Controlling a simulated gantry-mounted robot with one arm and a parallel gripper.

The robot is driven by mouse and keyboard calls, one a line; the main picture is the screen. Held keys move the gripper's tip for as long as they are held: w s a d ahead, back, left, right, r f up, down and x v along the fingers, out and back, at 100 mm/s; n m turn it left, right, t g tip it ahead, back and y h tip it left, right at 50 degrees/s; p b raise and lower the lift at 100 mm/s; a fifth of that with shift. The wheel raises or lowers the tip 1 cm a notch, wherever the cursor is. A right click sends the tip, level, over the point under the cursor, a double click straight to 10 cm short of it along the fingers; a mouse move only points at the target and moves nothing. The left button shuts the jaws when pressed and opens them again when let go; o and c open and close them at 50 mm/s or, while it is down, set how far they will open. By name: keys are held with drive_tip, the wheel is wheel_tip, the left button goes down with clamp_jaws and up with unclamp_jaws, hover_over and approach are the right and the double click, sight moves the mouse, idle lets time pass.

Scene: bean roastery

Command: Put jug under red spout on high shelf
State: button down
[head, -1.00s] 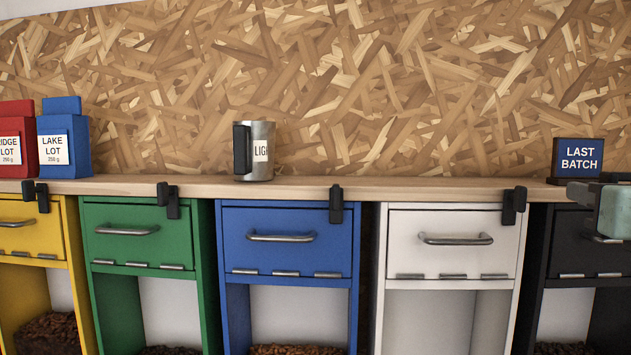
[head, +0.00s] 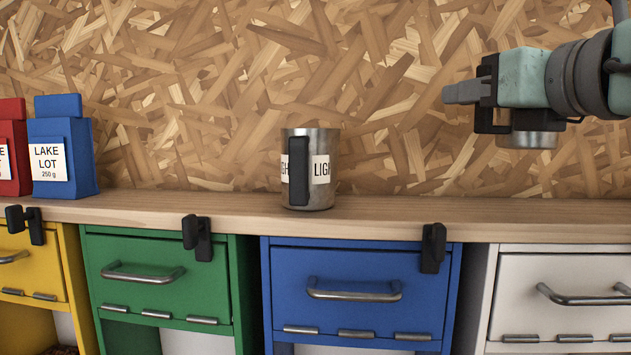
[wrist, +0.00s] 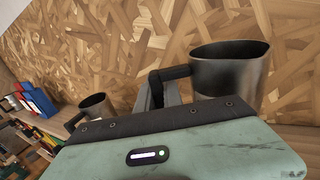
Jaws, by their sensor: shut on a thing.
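My gripper (head: 462,93) is at the right of the head view, above the shelf, with its fingers pointing left. It is shut on the black handle (wrist: 172,74) of a metal jug (wrist: 231,75). In the head view only the lower part of this held jug (head: 534,140) shows below my gripper; the rest is hidden. No red spout is in view.
A blue LAKE LOT bag (head: 62,150) and a red bag (head: 12,160) stand at the shelf's left end. Black clips (head: 432,248) sit on its front edge. Yellow, green, blue and white drawers line up below. The shelf right of the standing jug is clear.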

sight(477, 123)
drive_tip(key=shift+s+d+f+b, duration=0.1)
drive_tip(key=shift+s+f+b, duration=0.1)
drive_tip(key=shift+f+b, duration=1.65)
drive_tip(key=shift+w+f+p, duration=0.1)
drive_tip(key=shift+f+p, duration=0.5)
drive_tip(key=shift+f, duration=1.55)
drive_tip(key=shift+f, duration=0.2)
drive_tip(key=c, duration=1.5)
unclamp_jaws()
drive_tip(key=shift+r, duration=0.15)
